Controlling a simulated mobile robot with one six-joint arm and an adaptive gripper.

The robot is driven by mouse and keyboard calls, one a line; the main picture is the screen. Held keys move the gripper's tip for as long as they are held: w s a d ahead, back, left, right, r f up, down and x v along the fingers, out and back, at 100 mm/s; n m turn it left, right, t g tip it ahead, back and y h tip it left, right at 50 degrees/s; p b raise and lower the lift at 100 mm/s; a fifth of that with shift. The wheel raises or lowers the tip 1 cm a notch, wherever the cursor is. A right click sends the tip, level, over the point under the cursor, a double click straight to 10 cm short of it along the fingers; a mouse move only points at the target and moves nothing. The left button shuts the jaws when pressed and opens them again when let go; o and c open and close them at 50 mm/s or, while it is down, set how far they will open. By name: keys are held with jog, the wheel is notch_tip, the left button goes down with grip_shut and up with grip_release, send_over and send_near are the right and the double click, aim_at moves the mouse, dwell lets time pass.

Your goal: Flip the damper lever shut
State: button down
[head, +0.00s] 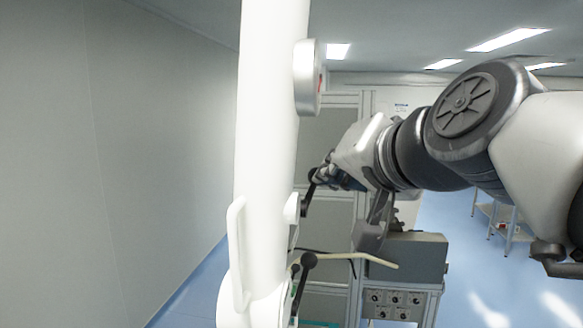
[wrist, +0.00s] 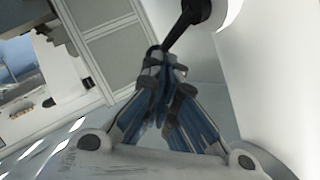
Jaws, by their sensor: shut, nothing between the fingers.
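A black lever (head: 307,193) sits on a white round hub on the side of the tall white pipe (head: 262,130); it stands up with a slight tilt to the right. My gripper (head: 319,178) is beside its upper end. In the wrist view the lever (wrist: 181,29) runs down and left from its hub. My shut, blue-padded fingers (wrist: 164,68) are at the lever's free end, which partly shows just beyond the tips; I cannot tell whether they touch. Nothing is held between the fingers.
A second black lever with a ball knob (head: 308,261) is lower on the pipe, near a pale curved rod (head: 366,258). A grey control box (head: 418,258) stands to the right, with a cabinet frame behind. Floor at far right is open around a small cart (head: 503,218).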

jog(key=g+p, duration=0.1)
jog(key=p, duration=0.1)
jog(key=w+f+m+g+p, duration=0.1)
jog(key=p, duration=0.1)
jog(key=shift+w+d+f+g+p, duration=0.1)
jog(key=shift+d+f+g+p, duration=0.05)
jog(key=shift+g+p, duration=0.2)
